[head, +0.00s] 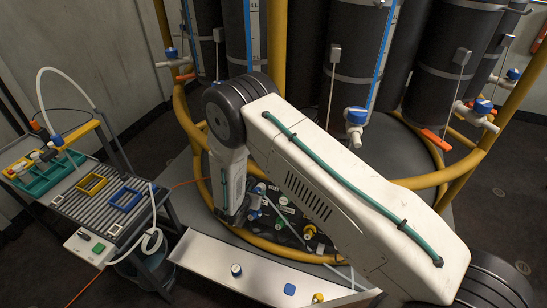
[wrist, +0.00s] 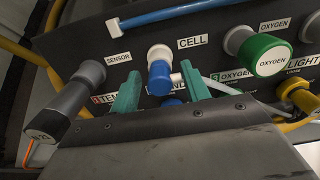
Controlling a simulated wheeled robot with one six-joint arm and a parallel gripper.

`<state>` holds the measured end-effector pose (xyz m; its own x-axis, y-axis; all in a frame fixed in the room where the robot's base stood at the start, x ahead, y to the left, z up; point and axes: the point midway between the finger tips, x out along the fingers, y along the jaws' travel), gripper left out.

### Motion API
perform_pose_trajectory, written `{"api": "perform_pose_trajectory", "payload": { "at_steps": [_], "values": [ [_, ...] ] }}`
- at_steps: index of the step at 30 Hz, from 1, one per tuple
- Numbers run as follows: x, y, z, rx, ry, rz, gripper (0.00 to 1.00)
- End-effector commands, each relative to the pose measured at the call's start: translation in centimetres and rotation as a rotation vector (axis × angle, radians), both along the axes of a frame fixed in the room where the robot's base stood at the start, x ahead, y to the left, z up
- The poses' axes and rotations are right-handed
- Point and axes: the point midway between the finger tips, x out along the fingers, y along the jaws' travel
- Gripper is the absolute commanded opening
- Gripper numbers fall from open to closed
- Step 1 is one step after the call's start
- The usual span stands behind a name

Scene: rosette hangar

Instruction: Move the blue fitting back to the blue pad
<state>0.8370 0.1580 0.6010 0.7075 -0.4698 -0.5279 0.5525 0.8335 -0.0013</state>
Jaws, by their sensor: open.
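In the wrist view a fitting with a blue body and white end (wrist: 159,74) stands at the label CELL on the dark panel. My gripper (wrist: 161,80) is open, with one teal finger on each side of it and visible gaps; whether the fitting lies fully between the fingers in depth I cannot tell. In the head view my gripper (head: 232,212) is down at the panel, where the fitting is not clear.
A green OXYGEN connector (wrist: 263,55) and a grey SENSOR plug (wrist: 65,107) flank the fitting. A blue hose (wrist: 180,14) runs above. A cart (head: 100,215) stands left.

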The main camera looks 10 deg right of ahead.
Motion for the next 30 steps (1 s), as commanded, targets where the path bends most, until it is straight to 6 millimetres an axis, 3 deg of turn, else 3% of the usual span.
{"api": "perform_pose_trajectory", "payload": {
  "at_steps": [18, 23, 30],
  "values": [
    [-0.01, 0.02, 0.01, 0.000, 0.000, 0.000, 0.46],
    [-0.01, 0.01, 0.01, 0.000, 0.000, 0.000, 0.02],
    [-0.04, 0.04, 0.04, 0.000, 0.000, 0.000, 0.00]
  ]
}}
